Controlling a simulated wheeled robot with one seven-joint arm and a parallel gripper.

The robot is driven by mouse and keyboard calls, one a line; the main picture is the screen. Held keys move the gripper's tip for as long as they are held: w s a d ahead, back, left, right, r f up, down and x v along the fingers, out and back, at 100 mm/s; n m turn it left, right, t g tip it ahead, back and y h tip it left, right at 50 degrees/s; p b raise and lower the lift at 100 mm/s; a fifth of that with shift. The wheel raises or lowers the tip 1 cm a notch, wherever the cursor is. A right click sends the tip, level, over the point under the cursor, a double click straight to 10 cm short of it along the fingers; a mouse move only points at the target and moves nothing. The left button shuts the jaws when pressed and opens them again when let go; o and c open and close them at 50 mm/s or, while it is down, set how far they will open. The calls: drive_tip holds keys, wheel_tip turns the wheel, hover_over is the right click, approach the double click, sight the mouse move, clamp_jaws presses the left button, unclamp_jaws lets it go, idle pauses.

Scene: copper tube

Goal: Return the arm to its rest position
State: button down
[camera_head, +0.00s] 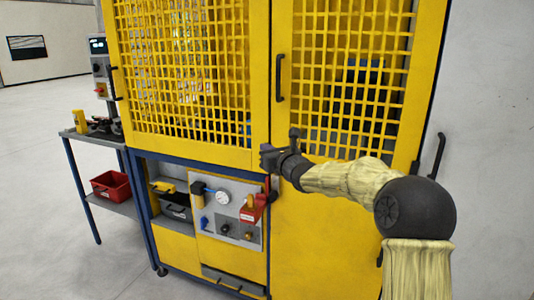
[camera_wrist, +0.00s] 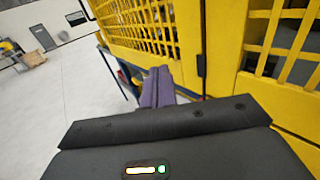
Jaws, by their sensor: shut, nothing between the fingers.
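My arm reaches in from the right in the head view, in a beige cover with a dark round joint. My gripper (camera_head: 268,158) is in front of the yellow machine cabinet (camera_head: 262,95), near the lower edge of its mesh doors. In the wrist view the fingers of my gripper (camera_wrist: 158,80) are together and hold nothing. They point toward the cabinet's left part and the floor beyond. Whether the gripper touches the cabinet cannot be told.
Below the left mesh door is a panel with a gauge (camera_head: 222,198) and a red lock (camera_head: 248,216). Black door handles (camera_head: 279,78) stick out. A side table (camera_head: 95,138) with a red bin (camera_head: 113,186) stands left. The floor (camera_head: 50,240) at lower left is clear.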

drive_tip(key=shift+w, duration=0.1)
drive_tip(key=s+a+f+n+g+h, duration=0.15)
drive_tip(key=s+f+n+g, duration=0.65)
drive_tip(key=s+f+n, duration=0.8)
drive_tip(key=s+d+f+n+g+h, duration=0.25)
drive_tip(key=s+d+n, duration=0.25)
drive_tip(key=s, duration=0.4)
drive_tip(key=s+d+f+n+g+h, duration=0.15)
drive_tip(key=s+d+f+n, duration=0.3)
drive_tip(key=s, duration=0.45)
drive_tip(key=s+d+f+n+g+h, duration=0.1)
drive_tip(key=s+d+f+n+h, duration=0.2)
drive_tip(key=s+d+n, duration=0.4)
wheel_tip(320, 180, up, 21)
drive_tip(key=m+p, duration=0.2)
drive_tip(key=p, duration=1.8)
drive_tip(key=shift+s+a+p, duration=0.35)
drive_tip(key=shift+s+a, duration=0.05)
drive_tip(key=shift+a, duration=0.05)
drive_tip(key=shift+s+a, duration=0.1)
drive_tip(key=shift+s, duration=0.1)
